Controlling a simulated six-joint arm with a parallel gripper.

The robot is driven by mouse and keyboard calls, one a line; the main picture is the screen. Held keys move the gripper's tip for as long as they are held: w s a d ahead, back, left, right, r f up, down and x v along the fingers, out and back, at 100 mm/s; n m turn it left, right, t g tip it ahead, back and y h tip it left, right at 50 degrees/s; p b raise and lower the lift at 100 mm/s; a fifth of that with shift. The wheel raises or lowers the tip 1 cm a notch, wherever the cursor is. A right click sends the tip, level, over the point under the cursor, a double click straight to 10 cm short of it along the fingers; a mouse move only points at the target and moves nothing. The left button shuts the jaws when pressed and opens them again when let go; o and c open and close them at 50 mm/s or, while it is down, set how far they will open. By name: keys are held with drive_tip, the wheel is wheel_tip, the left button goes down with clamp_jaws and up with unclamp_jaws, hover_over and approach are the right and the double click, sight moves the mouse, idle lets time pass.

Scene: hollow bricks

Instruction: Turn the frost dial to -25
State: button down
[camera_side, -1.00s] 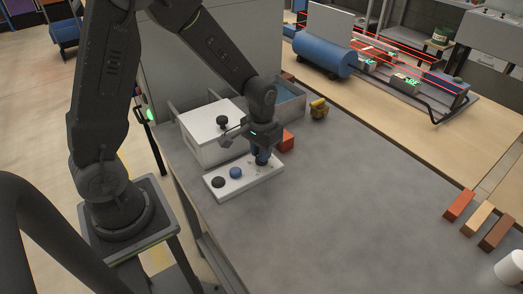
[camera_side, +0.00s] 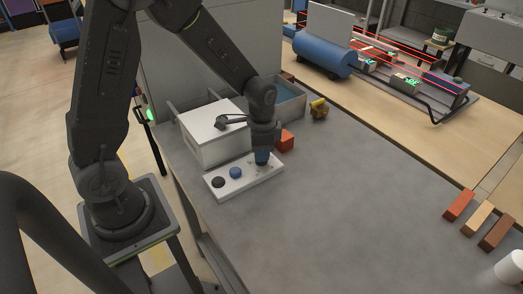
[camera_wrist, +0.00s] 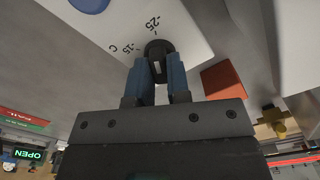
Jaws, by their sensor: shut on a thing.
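The white control panel (camera_side: 232,184) lies on the grey table with a black knob (camera_side: 218,182) and a blue knob (camera_side: 236,172) toward its left. My gripper (camera_side: 262,158) points down at the panel's right part. In the wrist view the frost dial (camera_wrist: 158,47) is a round black knob on the white panel, with "-25" and "-15" printed beside it. My blue-fingered gripper (camera_wrist: 159,70) is shut on the dial, one finger on each side. A pale mark shows on the dial between the fingers; which number it points at, I cannot tell.
A white lidded box (camera_side: 210,145) stands just behind the panel, with a grey open bin (camera_side: 292,105) farther back. An orange-red block (camera_side: 286,141) is close to the right of my gripper. Coloured bars (camera_side: 478,219) lie far right. The middle table is clear.

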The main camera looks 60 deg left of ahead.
idle(0.5)
drive_tip(key=c, duration=1.1)
unclamp_jaws()
drive_tip(key=shift+r, duration=0.1)
wheel_tip(320, 180, up, 14)
drive_tip(key=shift+f, duration=0.15)
drive_tip(key=s+d+r+n+t, duration=0.1)
drive_tip(key=s+r+n+t, duration=0.1)
drive_tip(key=s, duration=0.3)
drive_tip(key=s+d+r+n+t, duration=0.1)
drive_tip(key=s+r+n, duration=0.1)
drive_tip(key=s, duration=0.3)
drive_tip(key=s+d+r+n+t, duration=0.1)
drive_tip(key=s+d+r+t, duration=0.1)
drive_tip(key=s, duration=0.3)
drive_tip(key=shift+s+n+t, duration=0.1)
drive_tip(key=shift+n+t, duration=0.2)
drive_tip(key=shift+n, duration=0.1)
